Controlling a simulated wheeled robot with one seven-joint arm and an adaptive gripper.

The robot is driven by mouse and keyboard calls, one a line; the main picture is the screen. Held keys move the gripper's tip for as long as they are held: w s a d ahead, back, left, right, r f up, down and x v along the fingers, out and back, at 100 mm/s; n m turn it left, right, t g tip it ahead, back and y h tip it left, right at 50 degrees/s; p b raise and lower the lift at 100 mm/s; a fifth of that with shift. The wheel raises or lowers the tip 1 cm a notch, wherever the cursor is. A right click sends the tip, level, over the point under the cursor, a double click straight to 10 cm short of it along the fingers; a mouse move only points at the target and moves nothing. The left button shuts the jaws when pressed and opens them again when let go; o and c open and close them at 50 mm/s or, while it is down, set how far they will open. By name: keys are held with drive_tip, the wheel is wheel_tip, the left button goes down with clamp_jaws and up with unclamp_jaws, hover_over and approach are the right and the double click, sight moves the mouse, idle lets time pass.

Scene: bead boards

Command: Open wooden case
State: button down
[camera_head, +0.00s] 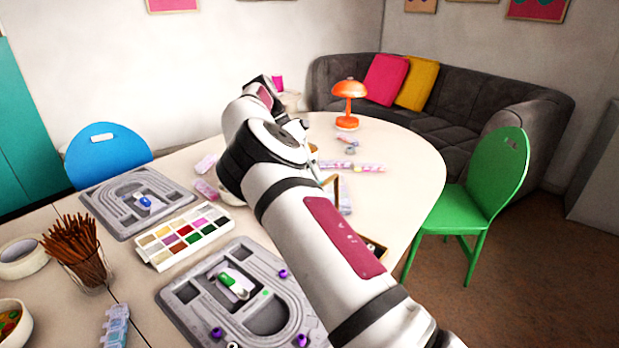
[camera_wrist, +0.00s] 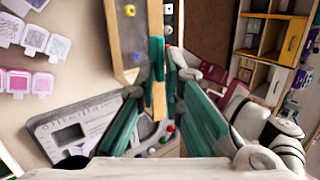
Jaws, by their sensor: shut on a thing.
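How far the lid stands open I cannot tell. In the head view my arm hides most of the case and my gripper; a wooden edge (camera_head: 376,248) shows just right of the arm.
A grey bead board (camera_head: 175,295) lies near the arm, with another behind it. A paint palette (camera_head: 185,236), a pencil cup (camera_head: 84,262) and an orange lamp (camera_head: 348,100) stand on the table. A wooden compartment box (camera_wrist: 243,45) is at right in the wrist view.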

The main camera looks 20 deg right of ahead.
drive_tip(key=c, duration=1.6)
unclamp_jaws()
drive_tip(key=shift+c, duration=0.2)
drive_tip(key=shift+s+r+p, duration=0.1)
drive_tip(key=shift+s+p, duration=0.05)
drive_tip(key=shift+p, duration=0.35)
